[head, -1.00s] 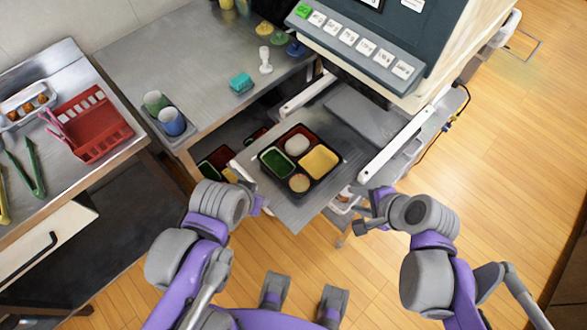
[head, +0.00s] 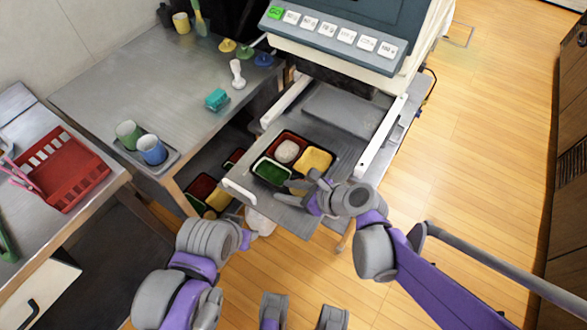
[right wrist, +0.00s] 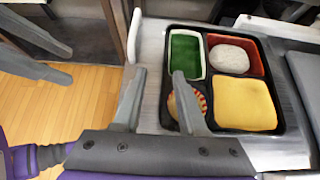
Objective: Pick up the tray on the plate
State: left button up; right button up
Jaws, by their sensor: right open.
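The black tray (head: 292,168) sits on the grey metal plate (head: 350,155) that juts from the machine. In the right wrist view the tray (right wrist: 239,132) holds green food, a white round item, a yellow block and a striped cup in compartments. My right gripper (head: 304,188) is open at the tray's near side. In the right wrist view, one finger of my right gripper (right wrist: 160,100) is outside the tray's left edge and the other overlaps the striped cup. My left gripper (right wrist: 68,66) is open and empty, apart from the tray, over the floor.
White rails flank the plate, and the machine with its button panel (head: 335,32) stands behind it. More filled trays (head: 203,188) sit on a lower shelf at the left. Two cups (head: 152,150), a teal block (head: 216,99) and a red basket (head: 60,170) are on the counters.

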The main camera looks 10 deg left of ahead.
aim_at(275, 187)
jog(key=x, duration=0.4)
jog(key=b+x, duration=0.1)
jog(key=x, duration=0.1)
jog(key=shift+w+d+f, duration=0.15)
jog(key=shift+w+d, duration=0.1)
grip_shut()
dwell(1.2)
